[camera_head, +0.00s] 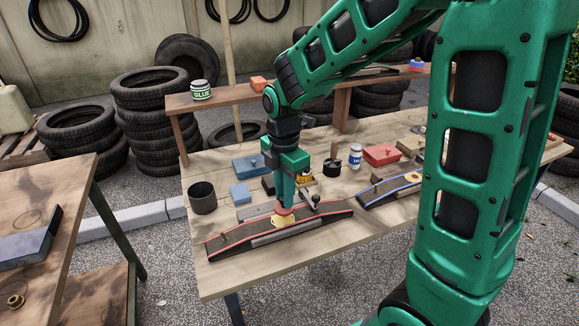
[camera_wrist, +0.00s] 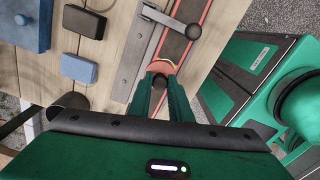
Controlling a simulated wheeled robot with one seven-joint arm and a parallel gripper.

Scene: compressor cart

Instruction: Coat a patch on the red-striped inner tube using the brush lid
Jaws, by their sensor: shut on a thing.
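The red-striped inner tube (camera_head: 330,214) lies along a stand at the front of the workbench, and it also shows in the wrist view (camera_wrist: 176,45). A yellowish patch (camera_head: 284,223) is on its upper face near the middle. My gripper (camera_head: 287,207) points down over this patch and is shut on a small piece with a dark knob (camera_wrist: 160,82) and a reddish round base, seemingly the brush lid. The base (camera_head: 284,212) is at or just above the patch; I cannot tell if it touches. Its underside and any bristles are hidden.
A grey bar with a black-knobbed lever (camera_head: 316,199) lies beside the tube. The blue-striped tube (camera_head: 395,188) is to the right. A dark cup (camera_head: 203,198), a blue block (camera_head: 240,194) and a yellow-labelled tin (camera_head: 305,179) stand nearby. A glue jar (camera_head: 201,91) is on the shelf.

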